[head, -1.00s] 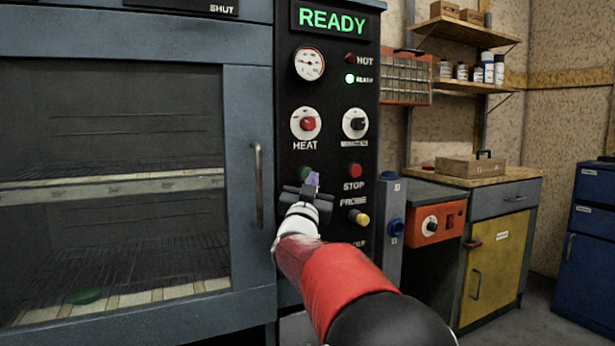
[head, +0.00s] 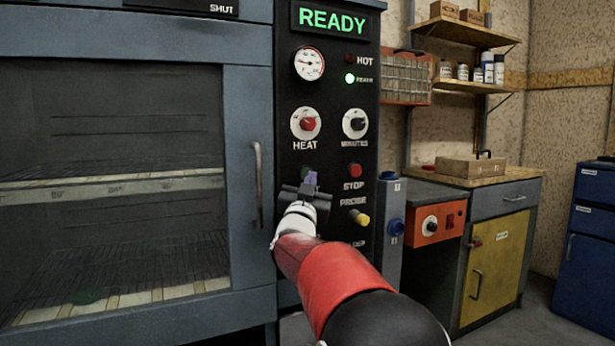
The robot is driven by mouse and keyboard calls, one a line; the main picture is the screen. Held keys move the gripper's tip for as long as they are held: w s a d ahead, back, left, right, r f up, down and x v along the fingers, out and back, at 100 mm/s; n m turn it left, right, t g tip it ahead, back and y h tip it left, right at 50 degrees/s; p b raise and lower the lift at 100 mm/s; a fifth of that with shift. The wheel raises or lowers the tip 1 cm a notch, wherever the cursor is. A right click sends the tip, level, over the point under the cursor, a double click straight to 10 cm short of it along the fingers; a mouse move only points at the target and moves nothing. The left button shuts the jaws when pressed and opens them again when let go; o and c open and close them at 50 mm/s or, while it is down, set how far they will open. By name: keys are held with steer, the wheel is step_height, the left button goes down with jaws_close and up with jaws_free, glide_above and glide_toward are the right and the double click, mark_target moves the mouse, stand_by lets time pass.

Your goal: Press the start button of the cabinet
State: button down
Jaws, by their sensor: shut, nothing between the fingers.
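The cabinet (head: 247,90) is blue-grey with a windowed door. Its black control panel (head: 340,95) shows a green READY display (head: 333,19) and a lit green lamp. A green button (head: 305,172) at the left of the panel, level with the red STOP button (head: 355,170), is mostly hidden behind my gripper. My wrist hides the label below the button.
The HEAT knob (head: 306,123) and MINUTES knob (head: 355,123) are above, and a yellow PROBE knob (head: 359,217) is at lower right. The door handle (head: 258,185) stands out to the left. A workbench (head: 480,178) with a yellow door is at the right.

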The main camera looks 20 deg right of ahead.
steer(key=shift+w, duration=0.35)
stand_by(0.4)
steer(key=shift+s, duration=0.1)
steer(key=shift+s+b, duration=0.6)
steer(key=shift+s, duration=0.1)
steer(key=shift+s+d+b, duration=0.1)
steer(key=shift+s+b, duration=1.5)
steer(key=shift+s, duration=0.9)
